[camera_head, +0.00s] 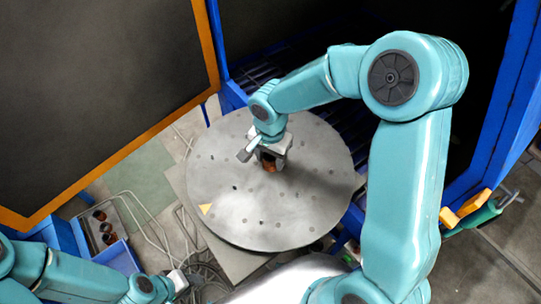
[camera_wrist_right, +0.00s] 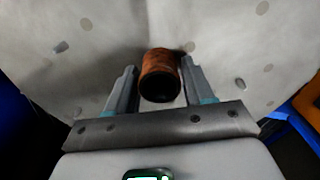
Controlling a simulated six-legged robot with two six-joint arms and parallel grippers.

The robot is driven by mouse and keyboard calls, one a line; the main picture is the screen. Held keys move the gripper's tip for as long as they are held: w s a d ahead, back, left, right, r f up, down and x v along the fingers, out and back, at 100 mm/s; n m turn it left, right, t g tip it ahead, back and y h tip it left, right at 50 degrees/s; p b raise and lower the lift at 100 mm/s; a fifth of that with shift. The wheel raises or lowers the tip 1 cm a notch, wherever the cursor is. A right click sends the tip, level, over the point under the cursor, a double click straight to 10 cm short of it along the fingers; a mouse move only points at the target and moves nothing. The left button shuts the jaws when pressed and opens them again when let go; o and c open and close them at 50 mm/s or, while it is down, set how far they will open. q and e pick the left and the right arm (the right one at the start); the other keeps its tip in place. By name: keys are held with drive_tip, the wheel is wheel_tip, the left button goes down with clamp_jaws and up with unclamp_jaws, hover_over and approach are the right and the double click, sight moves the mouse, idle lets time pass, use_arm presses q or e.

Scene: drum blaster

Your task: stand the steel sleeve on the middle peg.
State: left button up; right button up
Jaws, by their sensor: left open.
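The steel sleeve (camera_wrist_right: 160,68) looks rusty orange-brown, with its dark open end facing the right wrist camera. It also shows in the head view (camera_head: 269,165), low under my right gripper (camera_head: 268,155). My left gripper (camera_head: 183,281) is open and empty at the bottom left, away from the plate.
A holder with brown round parts (camera_head: 100,226) stands at the left. Blue frame posts (camera_head: 505,110) and an orange-edged dark panel (camera_head: 100,90) border the plate. Cables lie on the floor.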

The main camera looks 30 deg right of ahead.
drive_tip(key=shift+o, duration=0.6)
drive_tip(key=shift+r, duration=0.15)
drive_tip(key=shift+r+p, duration=0.25)
drive_tip(key=shift+p, duration=0.05)
wheel_tip(320, 180, up, 12)
drive_tip(key=shift+f+b, duration=0.15)
drive_tip(key=shift+b, duration=0.2)
drive_tip(key=shift+s, duration=0.15)
